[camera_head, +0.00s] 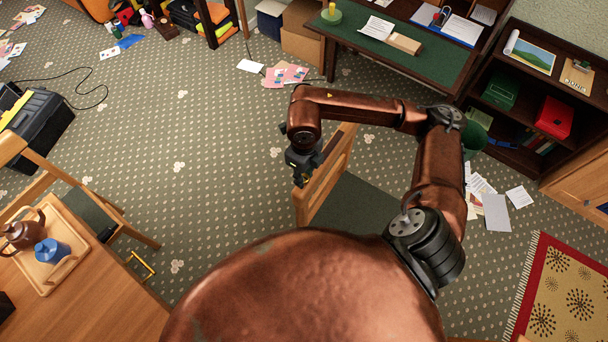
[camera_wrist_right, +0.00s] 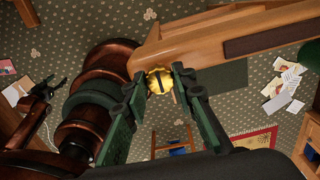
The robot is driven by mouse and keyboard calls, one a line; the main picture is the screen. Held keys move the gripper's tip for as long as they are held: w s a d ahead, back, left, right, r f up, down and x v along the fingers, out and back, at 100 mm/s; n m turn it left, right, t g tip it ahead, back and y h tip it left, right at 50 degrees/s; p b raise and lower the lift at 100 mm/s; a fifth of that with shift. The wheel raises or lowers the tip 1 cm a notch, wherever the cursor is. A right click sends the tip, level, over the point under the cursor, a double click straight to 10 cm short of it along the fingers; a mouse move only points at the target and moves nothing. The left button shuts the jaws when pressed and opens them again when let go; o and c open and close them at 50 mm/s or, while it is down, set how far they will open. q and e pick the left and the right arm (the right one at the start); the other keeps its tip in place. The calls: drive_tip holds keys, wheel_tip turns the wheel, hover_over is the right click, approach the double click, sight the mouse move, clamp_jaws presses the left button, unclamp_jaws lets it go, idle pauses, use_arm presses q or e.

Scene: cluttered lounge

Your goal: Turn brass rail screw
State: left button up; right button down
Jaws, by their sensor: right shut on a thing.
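The brass rail screw (camera_wrist_right: 160,81) is a round golden head with a dark slot, at the end of the wooden chair rail (camera_wrist_right: 225,38) in the right wrist view. My right gripper (camera_wrist_right: 159,84) has its two green fingers closed on opposite sides of the screw head. In the head view my right gripper (camera_head: 302,172) is at the upper end of the wooden chair back (camera_head: 325,178). The screw cannot be made out clearly there. My left gripper does not show in the head view.
The chair's dark green seat (camera_head: 355,213) lies below my right arm. A desk with a green top (camera_head: 420,66) and a dark shelf (camera_head: 510,125) stand beyond. A wooden table (camera_head: 75,295) with a tray is at lower left. Patterned carpet (camera_head: 210,170) is open left of the chair.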

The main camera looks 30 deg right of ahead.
drive_tip(key=m, duration=1)
drive_tip(key=shift+m+p, duration=0.3)
drive_tip(key=shift+p, duration=0.1)
drive_tip(key=m+p, duration=0.1)
drive_tip(key=m, duration=0.4)
drive_tip(key=shift+r, duration=0.1)
drive_tip(key=m+p, duration=0.2)
drive_tip(key=m, duration=0.3)
drive_tip(key=shift+m, duration=0.4)
drive_tip(key=c, duration=1.6)
unclamp_jaws()
